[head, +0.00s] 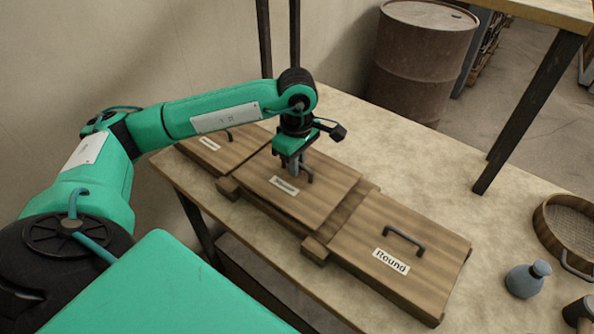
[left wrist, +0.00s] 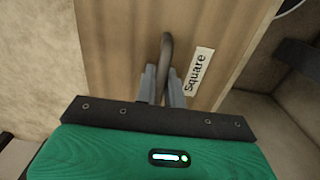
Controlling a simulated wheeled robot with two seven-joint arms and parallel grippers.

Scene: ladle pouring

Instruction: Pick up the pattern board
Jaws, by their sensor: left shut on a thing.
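Several wooden pattern boards lie in a row on the table in the head view. The middle board (head: 323,199) carries a white label that reads "Square" in the left wrist view (left wrist: 113,50). My left gripper (head: 293,171) is over this board and shut on its dark handle (left wrist: 166,55). The board looks a little raised above the wooden piece beneath it; I cannot tell how far. The board labelled "Round" (head: 430,250) lies to the right, with its handle free. Another board (head: 207,157) lies at the left, partly behind my arm. My right gripper is not in view.
The table (head: 420,160) has clear room behind the boards. A round sieve (head: 570,235), a grey-blue bottle (head: 525,280) and a partly cut-off tool (head: 580,312) stand at the right. A rusty barrel (head: 420,65) and dark posts (head: 530,110) are behind the table.

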